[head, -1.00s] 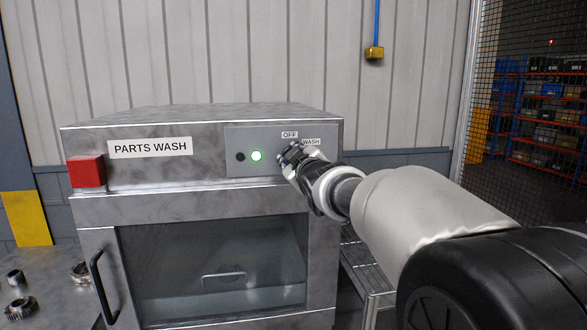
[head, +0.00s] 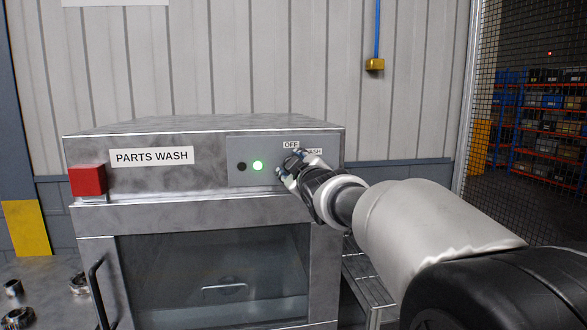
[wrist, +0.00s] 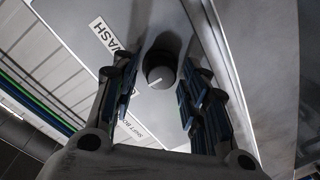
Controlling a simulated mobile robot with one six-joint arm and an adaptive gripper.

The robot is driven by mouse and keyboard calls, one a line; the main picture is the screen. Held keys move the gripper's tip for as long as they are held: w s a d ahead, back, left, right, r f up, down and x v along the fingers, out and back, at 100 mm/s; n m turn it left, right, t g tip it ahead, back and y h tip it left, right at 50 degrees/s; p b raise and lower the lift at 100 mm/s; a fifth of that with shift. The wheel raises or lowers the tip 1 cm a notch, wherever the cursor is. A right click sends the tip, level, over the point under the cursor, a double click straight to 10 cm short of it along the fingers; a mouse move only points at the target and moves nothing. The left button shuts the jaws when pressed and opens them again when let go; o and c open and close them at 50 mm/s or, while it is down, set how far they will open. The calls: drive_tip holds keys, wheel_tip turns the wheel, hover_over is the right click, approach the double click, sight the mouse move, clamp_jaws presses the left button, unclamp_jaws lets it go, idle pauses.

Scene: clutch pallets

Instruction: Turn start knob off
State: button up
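The start knob (wrist: 160,69) is a dark round knob with a white pointer line, seen in the wrist view between my two fingers. In the head view it is hidden behind my gripper (head: 287,166). In the wrist view my gripper (wrist: 160,82) is open, with a finger on each side of the knob and visible gaps; I cannot tell whether the tips reach past its face. The OFF label (head: 291,145) is above my gripper. The WASH label (wrist: 105,35) is at upper left in the wrist view and partly covered in the head view.
The PARTS WASH machine (head: 210,208) has a lit green lamp (head: 258,166) beside a dark button (head: 242,167) on its panel. A red box (head: 87,180) is at its left corner. A wire rack (head: 362,281) stands at right, below my arm.

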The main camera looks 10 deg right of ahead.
drive_tip(key=shift+o, duration=0.4)
drive_tip(key=s, duration=1.2)
drive_tip(key=shift+d+r, duration=0.2)
drive_tip(key=shift+r, duration=0.15)
drive_tip(key=s+f+m+g, duration=0.4)
drive_tip(key=s+f+g, duration=0.2)
drive_tip(key=s+f, duration=0.7)
drive_tip(key=s+f+m+g, duration=0.5)
drive_tip(key=s+f, duration=0.9)
drive_tip(key=s, duration=0.7)
drive_tip(key=shift+s+a+f+m+g+h, duration=0.2)
drive_tip(key=shift+s+m+g+h, duration=0.15)
drive_tip(key=shift+g, duration=0.35)
